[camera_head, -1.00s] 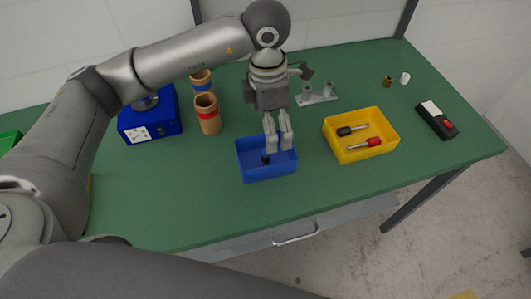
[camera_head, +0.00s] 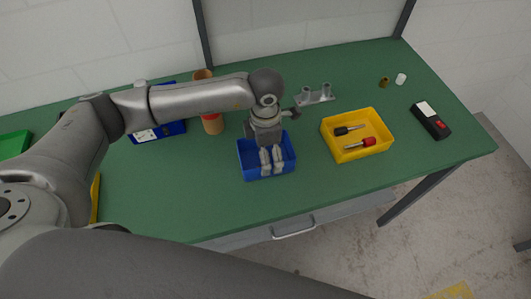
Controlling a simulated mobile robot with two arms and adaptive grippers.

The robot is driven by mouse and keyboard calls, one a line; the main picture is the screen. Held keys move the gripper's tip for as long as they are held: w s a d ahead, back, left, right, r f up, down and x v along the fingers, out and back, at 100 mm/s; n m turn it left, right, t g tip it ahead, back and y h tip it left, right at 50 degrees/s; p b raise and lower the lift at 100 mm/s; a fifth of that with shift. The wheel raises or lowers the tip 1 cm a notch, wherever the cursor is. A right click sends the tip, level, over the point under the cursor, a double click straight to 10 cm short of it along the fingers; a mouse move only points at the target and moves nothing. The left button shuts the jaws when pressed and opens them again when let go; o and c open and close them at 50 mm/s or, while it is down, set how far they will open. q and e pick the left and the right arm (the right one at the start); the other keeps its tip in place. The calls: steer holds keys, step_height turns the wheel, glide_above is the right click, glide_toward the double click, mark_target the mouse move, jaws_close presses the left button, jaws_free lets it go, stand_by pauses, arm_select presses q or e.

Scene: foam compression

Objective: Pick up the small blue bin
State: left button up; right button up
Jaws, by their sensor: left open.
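The small blue bin (camera_head: 249,172) sits on the green table near its front edge, left of the yellow bin. My left gripper (camera_head: 272,172) points down over the blue bin, with its two fingers a little apart and its tips at or inside the bin's front part. I cannot tell whether a finger touches the front wall. The gripper and wrist hide part of the bin's inside and back. My right gripper is not in view.
A yellow bin (camera_head: 332,150) with two screwdriver-like tools stands to the right. A metal fixture (camera_head: 316,97) is behind. A dark handheld device (camera_head: 430,120) lies far right. The front table strip is clear.

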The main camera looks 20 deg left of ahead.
arm_select(q)
steer(key=c, duration=0.8)
steer(key=shift+r, duration=0.1)
